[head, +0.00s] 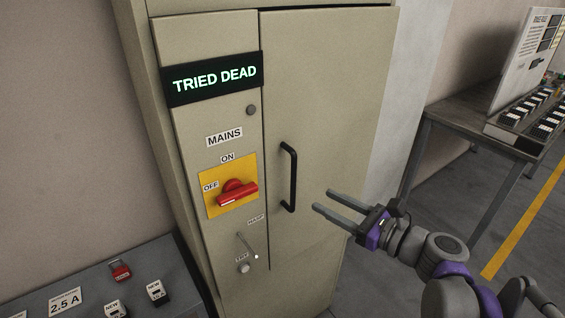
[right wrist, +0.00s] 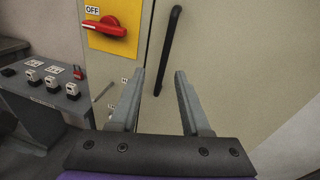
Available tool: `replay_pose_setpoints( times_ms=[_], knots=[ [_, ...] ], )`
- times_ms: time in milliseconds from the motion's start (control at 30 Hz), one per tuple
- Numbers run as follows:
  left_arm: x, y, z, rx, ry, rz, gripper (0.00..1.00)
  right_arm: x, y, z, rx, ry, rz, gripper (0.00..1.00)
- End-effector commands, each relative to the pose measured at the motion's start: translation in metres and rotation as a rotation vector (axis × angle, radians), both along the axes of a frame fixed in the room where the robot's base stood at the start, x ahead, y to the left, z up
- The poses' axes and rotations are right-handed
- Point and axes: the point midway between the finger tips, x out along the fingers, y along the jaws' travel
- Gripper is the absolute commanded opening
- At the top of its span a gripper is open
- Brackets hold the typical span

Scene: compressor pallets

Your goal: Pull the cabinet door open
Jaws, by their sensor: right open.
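The beige cabinet door (head: 330,110) appears closed in the head view, with a vertical black bar handle (head: 291,178) near its left edge. The handle also shows in the right wrist view (right wrist: 169,48), ahead of the fingers and slightly tilted. My right gripper (head: 322,201) is open and empty, just right of the handle's lower end in the head view and apart from it. In the right wrist view its two fingers (right wrist: 158,92) point toward the door, with a clear gap between them. My left gripper is not in view.
Left of the door is a panel with a lit "TRIED DEAD" sign (head: 215,79), a red rotary switch (head: 236,193) and a hasp (head: 246,245). A low bench (head: 150,262) with a red padlock (head: 120,271) stands at lower left. A table (head: 468,115) stands at right.

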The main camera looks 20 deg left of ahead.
Motion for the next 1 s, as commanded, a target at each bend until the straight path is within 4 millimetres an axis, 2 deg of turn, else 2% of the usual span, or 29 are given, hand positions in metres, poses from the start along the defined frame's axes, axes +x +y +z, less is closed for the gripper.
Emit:
replay_pose_setpoints(
  times_ms=[100,267,700,833,1000],
  knots=[
    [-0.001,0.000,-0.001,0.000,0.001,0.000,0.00,0.010,0.002,0.011,0.090,0.053,-0.007,0.47],
    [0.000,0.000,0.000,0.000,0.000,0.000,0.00,0.017,0.013,0.014,0.112,0.067,-0.006,0.47],
    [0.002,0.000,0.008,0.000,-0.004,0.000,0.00,0.051,0.082,0.014,0.108,0.064,-0.007,0.47],
    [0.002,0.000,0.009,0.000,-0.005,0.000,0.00,0.057,0.094,0.014,0.108,0.064,-0.007,0.47],
    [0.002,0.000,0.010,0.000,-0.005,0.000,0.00,0.060,0.099,0.013,0.107,0.064,-0.009,0.47]
  ],
)
